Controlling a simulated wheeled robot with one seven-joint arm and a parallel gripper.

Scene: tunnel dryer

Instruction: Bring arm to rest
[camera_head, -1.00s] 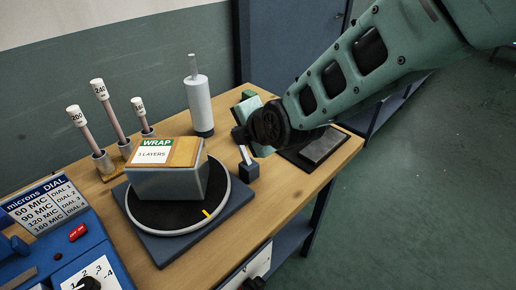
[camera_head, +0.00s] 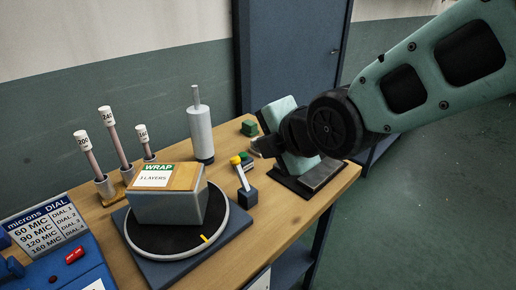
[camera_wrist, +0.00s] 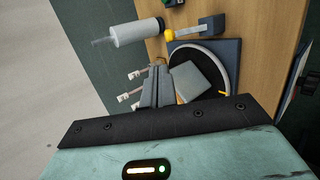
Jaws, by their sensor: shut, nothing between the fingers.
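My gripper (camera_head: 262,148) is over the right part of the wooden table, near a small yellow-and-green piece. Its fingers are partly hidden by my wrist in the head view. In the wrist view my gripper (camera_wrist: 158,88) is shut, with its grey fingers together and nothing between them. My arm comes in from the upper right of the head view.
A grey box with a WRAP label (camera_head: 180,207) stands on a round black turntable (camera_head: 217,234). A grey roll (camera_head: 201,135) stands upright behind it. Several labelled rods (camera_head: 117,139) stand left. A blue dial panel (camera_head: 60,255) fills the lower left. Open floor (camera_head: 430,215) lies right.

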